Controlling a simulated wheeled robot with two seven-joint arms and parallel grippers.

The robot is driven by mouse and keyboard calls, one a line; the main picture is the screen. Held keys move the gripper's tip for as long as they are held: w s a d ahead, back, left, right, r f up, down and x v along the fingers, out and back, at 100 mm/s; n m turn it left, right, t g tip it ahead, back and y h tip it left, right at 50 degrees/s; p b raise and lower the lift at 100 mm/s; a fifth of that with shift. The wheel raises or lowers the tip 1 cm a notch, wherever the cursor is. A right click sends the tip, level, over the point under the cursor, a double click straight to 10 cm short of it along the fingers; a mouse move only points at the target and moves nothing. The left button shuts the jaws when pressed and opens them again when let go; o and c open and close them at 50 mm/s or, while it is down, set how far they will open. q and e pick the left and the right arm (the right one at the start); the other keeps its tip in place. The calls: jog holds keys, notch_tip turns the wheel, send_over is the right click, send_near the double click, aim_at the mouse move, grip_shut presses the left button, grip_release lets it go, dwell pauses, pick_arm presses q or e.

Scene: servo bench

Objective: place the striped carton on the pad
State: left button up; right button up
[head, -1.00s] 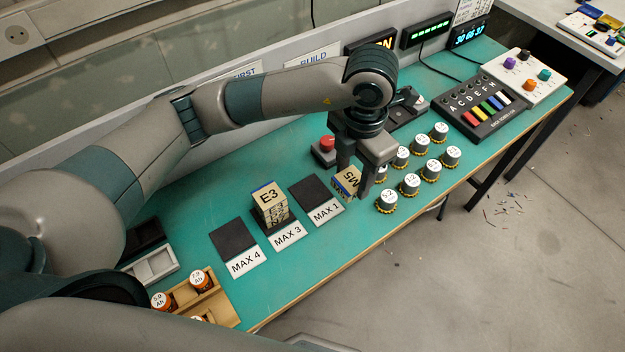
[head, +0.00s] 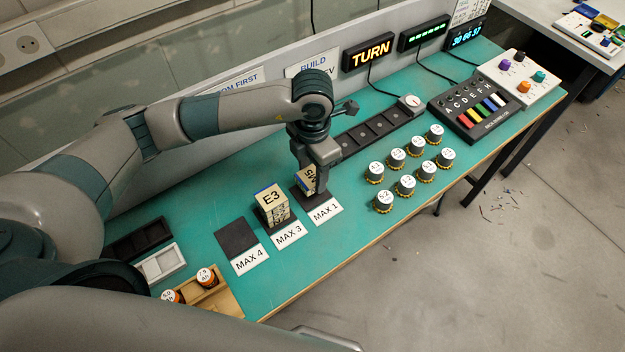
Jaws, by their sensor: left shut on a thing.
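My left gripper (head: 314,186) is shut on a tan carton (head: 306,180) with a blue edge and dark lettering. The carton is upright at the MAX 1 pad (head: 300,195), a dark square behind the MAX 1 label. The fingers hide part of both, and I cannot tell whether the carton touches the pad. A stack of tan cartons (head: 272,203) topped by one marked E3, with a blue strip, stands on the MAX 3 pad. The MAX 4 pad (head: 237,239) is bare. My right gripper is not in view.
Several white-topped round knobs or jars (head: 408,185) stand right of the pads. A black strip of recesses (head: 378,128) lies behind, and a lettered key panel (head: 475,108) further right. A wooden tray (head: 222,296) with orange-banded jars is at front left. The lit sign (head: 370,53) reads TURN.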

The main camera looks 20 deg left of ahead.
aim_at(312, 175)
pick_arm(q)
notch_tip(312, 175, down, 3)
jog(key=shift+f+p, duration=0.15)
jog(key=shift+p, duration=0.85)
jog(key=shift+f, duration=0.25)
jog(key=shift+f, duration=0.1)
jog(key=shift+f+b, duration=0.2)
jog(key=shift+b, duration=0.1)
jog(key=o, duration=1.1)
jog(key=shift+r, duration=0.1)
jog(key=shift+c, duration=0.2)
jog(key=shift+r, duration=0.25)
